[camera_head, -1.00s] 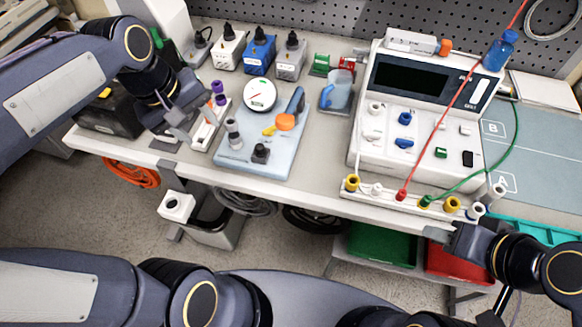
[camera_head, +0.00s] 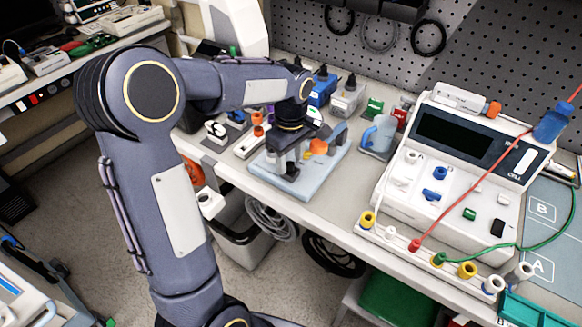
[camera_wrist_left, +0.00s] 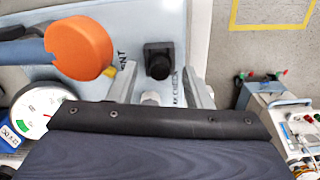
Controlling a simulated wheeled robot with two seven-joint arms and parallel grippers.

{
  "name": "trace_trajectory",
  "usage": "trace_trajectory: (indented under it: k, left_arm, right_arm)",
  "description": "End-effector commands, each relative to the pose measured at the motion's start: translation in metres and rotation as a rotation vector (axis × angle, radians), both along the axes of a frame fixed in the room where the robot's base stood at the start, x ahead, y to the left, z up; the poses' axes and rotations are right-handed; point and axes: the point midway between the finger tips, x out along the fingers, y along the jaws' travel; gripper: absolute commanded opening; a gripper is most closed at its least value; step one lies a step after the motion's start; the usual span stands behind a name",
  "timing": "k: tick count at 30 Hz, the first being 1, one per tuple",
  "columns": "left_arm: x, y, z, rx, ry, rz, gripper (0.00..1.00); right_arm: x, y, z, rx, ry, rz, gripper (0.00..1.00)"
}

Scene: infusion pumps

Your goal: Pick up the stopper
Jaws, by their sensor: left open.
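A light-blue board (camera_head: 312,183) lies on the bench. My left gripper (camera_head: 284,168) points down over its near-left part, with its fingers apart. In the left wrist view, a black square-based piece with a round knob (camera_wrist_left: 158,62) stands on the board, ahead of and between the open fingers (camera_wrist_left: 160,84), not gripped. A small whitish piece (camera_wrist_left: 150,98) shows between the fingers too, partly hidden by the gripper body. I cannot tell for sure which piece is the stopper. My right gripper is out of view.
An orange knob with a blue handle (camera_wrist_left: 80,48) and a round gauge (camera_wrist_left: 38,108) are close beside the left gripper. A rack with orange-topped pieces (camera_head: 257,130) stands left. A blue-handled jug (camera_head: 378,138) and a white pump unit (camera_head: 440,180) stand right.

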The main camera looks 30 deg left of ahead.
Motion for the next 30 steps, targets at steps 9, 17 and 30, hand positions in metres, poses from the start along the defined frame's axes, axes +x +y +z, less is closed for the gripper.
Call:
trace_trajectory:
  k: [9,17,30]
  left_arm:
    - [-0.0001,0.0000,-0.0125,0.000,-0.001,-0.001,0.45]
    - [0.0000,0.0001,-0.0122,0.000,-0.001,-0.001,0.18]
    - [0.0002,0.0002,-0.0109,0.000,-0.002,-0.001,0.03]
  right_arm:
    - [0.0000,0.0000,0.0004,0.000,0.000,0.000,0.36]
    - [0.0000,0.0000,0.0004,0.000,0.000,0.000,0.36]
    - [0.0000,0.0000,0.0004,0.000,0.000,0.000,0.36]
